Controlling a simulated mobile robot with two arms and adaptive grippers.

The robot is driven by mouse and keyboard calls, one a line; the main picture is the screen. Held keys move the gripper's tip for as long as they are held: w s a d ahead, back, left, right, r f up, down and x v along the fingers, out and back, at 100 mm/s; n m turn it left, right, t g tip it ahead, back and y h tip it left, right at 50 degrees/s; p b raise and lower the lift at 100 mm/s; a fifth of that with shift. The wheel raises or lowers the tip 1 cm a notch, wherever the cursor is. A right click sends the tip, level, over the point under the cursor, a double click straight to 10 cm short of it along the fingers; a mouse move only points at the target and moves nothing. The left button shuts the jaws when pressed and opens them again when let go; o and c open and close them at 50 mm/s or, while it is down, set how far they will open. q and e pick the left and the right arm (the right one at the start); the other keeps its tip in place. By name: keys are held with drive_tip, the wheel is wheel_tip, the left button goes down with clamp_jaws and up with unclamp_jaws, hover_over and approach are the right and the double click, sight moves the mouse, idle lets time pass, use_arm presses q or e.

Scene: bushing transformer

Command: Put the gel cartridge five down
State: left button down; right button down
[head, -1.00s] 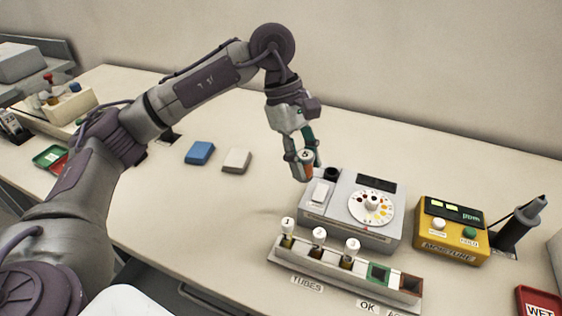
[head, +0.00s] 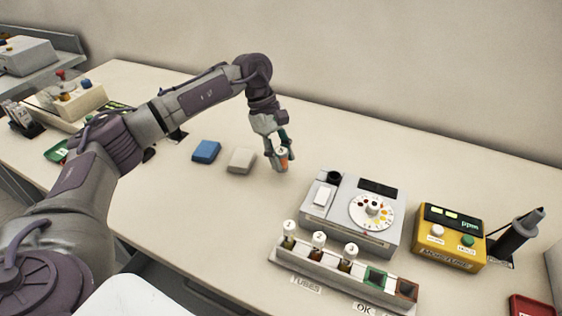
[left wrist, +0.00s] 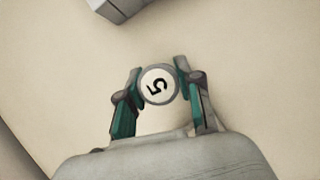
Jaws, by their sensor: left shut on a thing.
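The gel cartridge five (head: 283,158) is a small cylinder with an orange-brown body and a white cap. Its cap with the number 5 (left wrist: 158,85) faces the camera in the left wrist view. My left gripper (head: 277,160) is shut on the cartridge, with one finger on each side of it. It holds the cartridge roughly upright over bare table, left of the grey tester with the colour dial. Whether the cartridge's bottom touches the table I cannot tell. My right gripper is not in view.
The grey tester (head: 335,232) stands right of my left gripper. A rack (head: 330,268) with capped tubes 1, 2 and 3 is in front of it. A white block (head: 241,160) and a blue block (head: 206,151) lie to the left. A yellow moisture meter (head: 450,240) is farther right. Bare table surrounds the cartridge.

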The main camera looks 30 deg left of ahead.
use_arm(q)
drive_tip(key=shift+f, duration=1.6)
drive_tip(key=c, duration=0.8)
unclamp_jaws()
drive_tip(key=shift+o, duration=0.2)
